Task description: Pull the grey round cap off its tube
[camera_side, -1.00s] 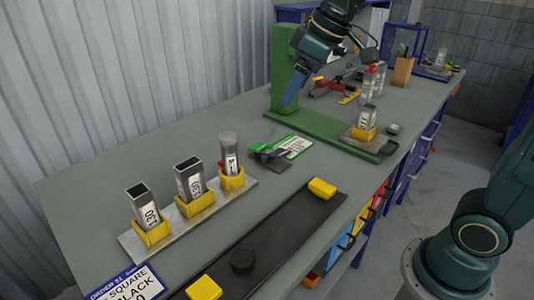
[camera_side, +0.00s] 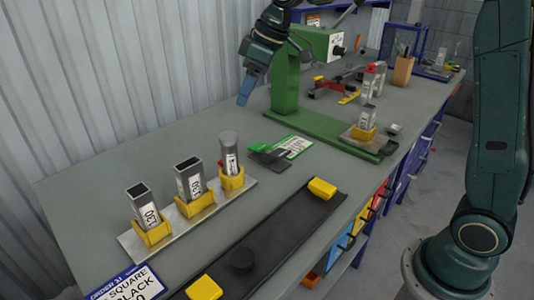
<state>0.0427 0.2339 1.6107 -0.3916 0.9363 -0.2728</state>
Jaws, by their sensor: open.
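The grey round cap (camera_side: 228,138) sits on top of the upright round tube (camera_side: 230,161), which carries a white label. The tube stands in a yellow holder (camera_side: 232,182) at the far right end of a metal rack. My gripper (camera_side: 243,100) is open and empty, hanging in the air above the back of the table, up and slightly right of the cap and clear of it. The gap between its fingers is hard to see from this side.
Two square tubes, one labelled 130 (camera_side: 147,211) and one (camera_side: 190,181) beside it, stand in the same rack (camera_side: 130,243). A green press (camera_side: 286,88) stands behind. A dark tray (camera_side: 275,240) with a black round piece lies in front. Bare table lies left of the rack.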

